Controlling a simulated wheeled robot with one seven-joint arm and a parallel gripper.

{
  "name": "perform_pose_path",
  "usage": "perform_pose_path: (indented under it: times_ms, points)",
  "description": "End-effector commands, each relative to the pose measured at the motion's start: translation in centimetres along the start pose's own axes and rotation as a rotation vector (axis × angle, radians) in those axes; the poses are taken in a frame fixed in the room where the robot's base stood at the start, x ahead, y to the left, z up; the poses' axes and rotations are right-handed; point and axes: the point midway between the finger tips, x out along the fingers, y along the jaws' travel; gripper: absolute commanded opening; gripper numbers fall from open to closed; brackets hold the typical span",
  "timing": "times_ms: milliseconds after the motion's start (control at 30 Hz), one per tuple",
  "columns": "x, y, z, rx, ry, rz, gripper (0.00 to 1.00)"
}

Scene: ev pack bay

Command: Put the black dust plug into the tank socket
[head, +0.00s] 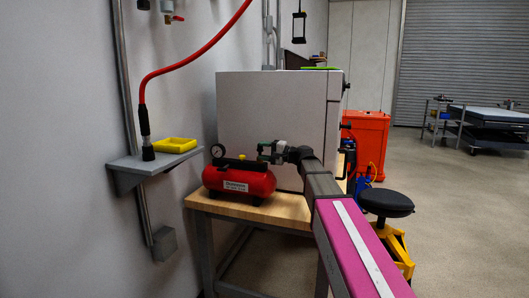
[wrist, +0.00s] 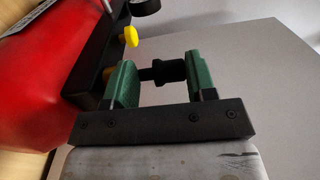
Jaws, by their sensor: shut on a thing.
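The red tank (head: 240,181) with a gauge lies on a wooden bench; its side fills the left of the wrist view (wrist: 35,85). My gripper (head: 274,152) is beside the tank's right end, at about the height of its top. In the wrist view its green fingers (wrist: 163,80) are shut on the black dust plug (wrist: 171,71), whose narrow stem points left toward the tank. A brass fitting (wrist: 107,73), possibly the tank socket, shows on the black bar just left of the left finger, partly hidden by it. The plug is apart from it.
A yellow knob (wrist: 131,36) sticks out of the black bar near the left finger. A large grey cabinet (head: 270,105) stands behind the tank. A wall shelf (head: 133,168) at left holds a yellow tray (head: 175,145) and a red hose's end (head: 147,140). A black stool (head: 386,203) stands at right.

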Motion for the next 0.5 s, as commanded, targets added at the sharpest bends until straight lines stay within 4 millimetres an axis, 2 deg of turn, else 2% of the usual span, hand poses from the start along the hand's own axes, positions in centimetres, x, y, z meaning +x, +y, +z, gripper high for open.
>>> perform_pose_path:
  times_ms: [33, 500]
  points:
    - [0.1, 1.7, 0.8, 0.004, -0.018, 0.049, 0.29]
    - [0.2, 0.5, 0.7, 0.004, -0.019, 0.048, 0.30]
